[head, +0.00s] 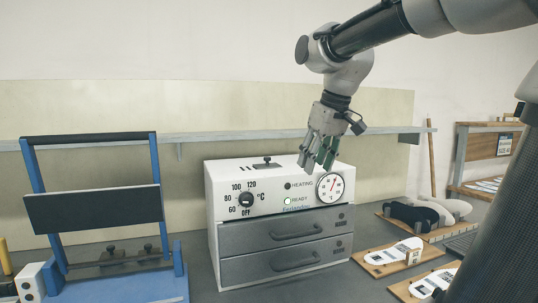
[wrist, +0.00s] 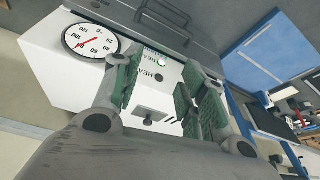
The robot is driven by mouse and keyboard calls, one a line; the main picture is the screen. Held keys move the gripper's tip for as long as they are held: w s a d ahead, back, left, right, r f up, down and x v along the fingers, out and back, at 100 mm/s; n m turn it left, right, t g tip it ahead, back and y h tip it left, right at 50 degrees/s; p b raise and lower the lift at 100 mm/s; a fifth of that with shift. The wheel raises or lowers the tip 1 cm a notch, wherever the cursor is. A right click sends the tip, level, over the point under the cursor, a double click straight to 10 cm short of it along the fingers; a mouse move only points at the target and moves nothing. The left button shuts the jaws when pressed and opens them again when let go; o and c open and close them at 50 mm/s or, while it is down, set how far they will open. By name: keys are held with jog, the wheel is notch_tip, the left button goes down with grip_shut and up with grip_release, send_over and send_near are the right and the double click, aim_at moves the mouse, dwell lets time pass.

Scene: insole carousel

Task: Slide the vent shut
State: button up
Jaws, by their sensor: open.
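The white oven (head: 285,182) stands on the bench with its vent (head: 267,163) on the top face, a small dark slider with a knob. The vent knob also shows in the wrist view (wrist: 150,115), with dark slots beside it that look uncovered at least in part. My gripper (head: 320,165) is open and empty, fingers pointing down. In the head view it appears over the right part of the oven top, to the right of the vent. In the wrist view my gripper (wrist: 158,80) has its green-padded fingers apart, the knob showing between them.
The oven front has a temperature knob (head: 246,199), a round dial (head: 331,187), a lit green lamp and two shut drawers (head: 290,258). A blue press frame (head: 92,200) stands left. Boards with insoles (head: 393,256) lie right. A shelf (head: 240,134) runs behind.

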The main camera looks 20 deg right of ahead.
jog(key=n, duration=0.2)
send_near(267, 162)
jog(key=d, duration=0.1)
jog(key=shift+y, duration=0.4)
jog(key=x, duration=0.7)
jog(key=shift+w+a+r, duration=0.1)
jog(key=shift+w+r, duration=0.05)
jog(key=shift+w, duration=0.25)
grip_shut()
